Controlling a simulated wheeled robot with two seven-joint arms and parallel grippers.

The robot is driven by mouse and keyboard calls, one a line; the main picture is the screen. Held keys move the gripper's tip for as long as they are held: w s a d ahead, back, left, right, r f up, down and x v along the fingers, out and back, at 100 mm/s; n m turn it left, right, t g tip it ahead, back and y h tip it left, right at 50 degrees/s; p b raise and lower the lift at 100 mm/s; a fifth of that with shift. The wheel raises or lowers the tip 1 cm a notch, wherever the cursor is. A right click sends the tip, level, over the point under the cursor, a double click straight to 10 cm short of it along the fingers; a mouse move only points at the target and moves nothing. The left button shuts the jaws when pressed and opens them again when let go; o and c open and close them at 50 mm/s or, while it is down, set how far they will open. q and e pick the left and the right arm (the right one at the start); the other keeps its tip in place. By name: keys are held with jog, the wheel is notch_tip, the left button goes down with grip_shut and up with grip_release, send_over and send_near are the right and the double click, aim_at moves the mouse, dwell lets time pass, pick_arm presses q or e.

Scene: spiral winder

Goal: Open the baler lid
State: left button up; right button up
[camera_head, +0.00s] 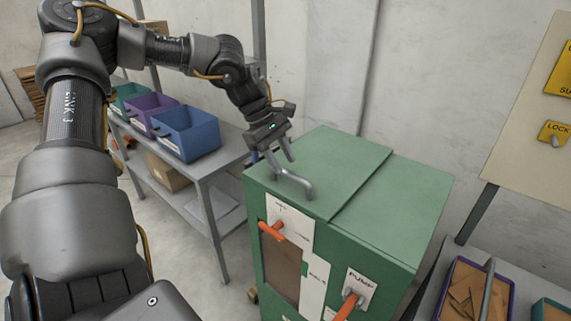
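The green baler (340,255) stands in the middle of the view. Its flat top has two panels with a seam between them. The left panel, the lid (335,160), lies flat and carries a grey bar handle (297,184) near its front left edge. My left gripper (283,164) reaches down from above at the left edge of the lid. Its two fingers are apart, with the tips close to the far end of the handle. I cannot tell whether they touch it. My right gripper is not in view.
An orange lever (271,231) and an orange pump lever (348,304) stick out of the baler's front. A shelf (215,165) with blue (187,132), purple and green bins stands left. A bin of brown pieces (470,290) is at lower right. A sign board (535,130) stands right.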

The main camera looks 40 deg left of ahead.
pick_arm(q)
jog(key=shift+x, duration=1.3)
jog(key=shift+c, duration=0.5)
grip_shut()
